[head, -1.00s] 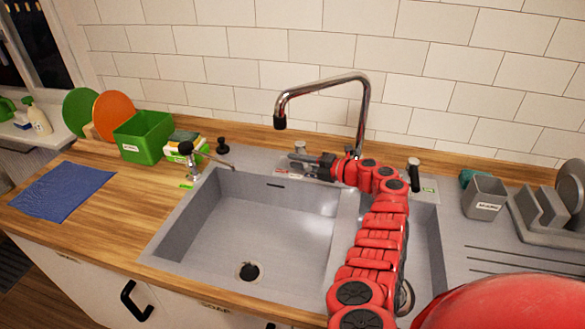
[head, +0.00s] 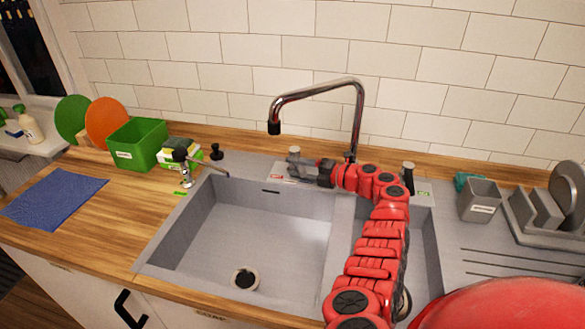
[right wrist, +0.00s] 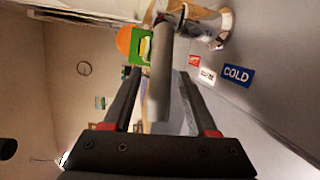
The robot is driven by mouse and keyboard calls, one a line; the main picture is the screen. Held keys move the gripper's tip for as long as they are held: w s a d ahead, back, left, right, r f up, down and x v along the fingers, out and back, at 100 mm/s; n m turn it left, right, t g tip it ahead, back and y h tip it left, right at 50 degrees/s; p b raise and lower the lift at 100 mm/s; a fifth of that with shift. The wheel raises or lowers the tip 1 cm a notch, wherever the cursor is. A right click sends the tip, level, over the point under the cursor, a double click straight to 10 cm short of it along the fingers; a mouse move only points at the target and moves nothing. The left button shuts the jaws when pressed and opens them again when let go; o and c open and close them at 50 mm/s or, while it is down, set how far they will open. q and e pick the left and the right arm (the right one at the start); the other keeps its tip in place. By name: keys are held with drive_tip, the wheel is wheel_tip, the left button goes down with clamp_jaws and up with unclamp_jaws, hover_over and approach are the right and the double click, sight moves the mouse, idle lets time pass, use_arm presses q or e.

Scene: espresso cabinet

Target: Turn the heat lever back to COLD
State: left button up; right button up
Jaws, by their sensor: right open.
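The heat lever is a grey bar (right wrist: 161,75) in the right wrist view, standing between my fingers. In the head view its chrome and grey mount (head: 294,151) is left of the tap's base, partly hidden by my gripper. My left gripper is not in view.
The chrome tap (head: 357,115) rises just right of my gripper. The sink (head: 250,225) lies in front, with my right arm crossing its right part. A soap pump (head: 182,160) and green box (head: 137,143) stand left. A grey holder (head: 479,199) stands right.

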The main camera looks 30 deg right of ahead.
drive_tip(key=b+v, duration=0.1)
drive_tip(key=v, duration=0.9)
drive_tip(key=shift+s, duration=0.2)
drive_tip(key=shift+d, duration=0.15)
